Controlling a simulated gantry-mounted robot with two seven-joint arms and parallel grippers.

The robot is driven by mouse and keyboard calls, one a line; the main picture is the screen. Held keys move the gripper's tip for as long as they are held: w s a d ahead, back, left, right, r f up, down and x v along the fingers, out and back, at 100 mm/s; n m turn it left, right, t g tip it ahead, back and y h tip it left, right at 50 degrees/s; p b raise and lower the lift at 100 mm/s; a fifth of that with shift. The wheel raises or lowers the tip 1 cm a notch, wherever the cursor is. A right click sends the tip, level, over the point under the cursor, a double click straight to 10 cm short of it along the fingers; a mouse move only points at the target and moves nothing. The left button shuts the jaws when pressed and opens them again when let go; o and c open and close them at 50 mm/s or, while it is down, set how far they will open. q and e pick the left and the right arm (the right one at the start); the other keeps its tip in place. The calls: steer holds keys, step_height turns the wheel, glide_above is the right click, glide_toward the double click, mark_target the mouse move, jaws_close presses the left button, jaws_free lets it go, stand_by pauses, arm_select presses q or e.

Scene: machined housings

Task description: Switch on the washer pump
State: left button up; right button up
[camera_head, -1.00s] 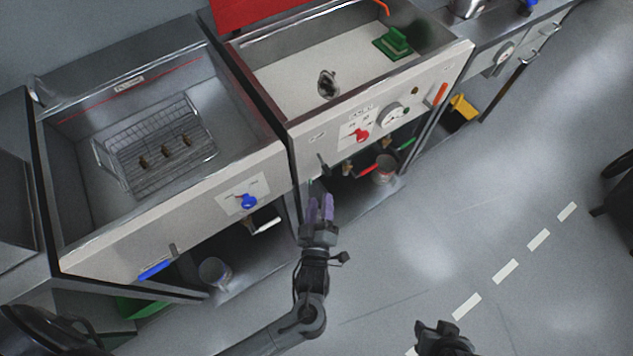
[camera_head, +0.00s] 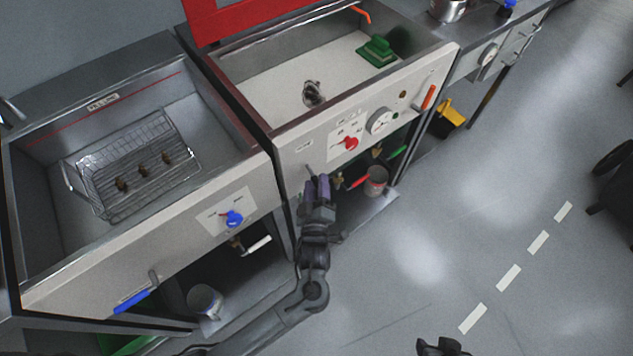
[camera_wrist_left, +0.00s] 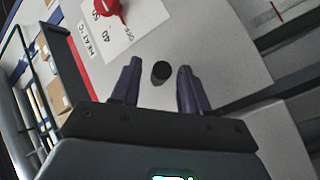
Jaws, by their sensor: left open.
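The front panel (camera_head: 300,150) of the right-hand basin unit carries a red dial (camera_head: 350,143), also seen in the wrist view (camera_wrist_left: 107,7) beside numbers and a label that seems to read HEAT. A short dark peg (camera_head: 309,168) juts from the panel left of and below the dial. In the wrist view a round black end (camera_wrist_left: 161,72), apparently this peg, lies between the fingertips, not gripped. My left gripper (camera_head: 318,183) is open, close in front of the panel. Which control is the pump switch cannot be read. My right gripper (camera_head: 440,347) is partly visible at the bottom edge.
A gauge (camera_head: 380,121) and an orange handle (camera_head: 429,97) are further right on the panel. The left-hand tank (camera_head: 55,240) has a blue knob (camera_head: 233,218) and holds a wire basket (camera_head: 130,165). Valves and a can (camera_head: 376,182) sit underneath.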

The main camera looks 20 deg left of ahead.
arm_select(q)
steer(key=shift+x, duration=0.8)
jaws_close()
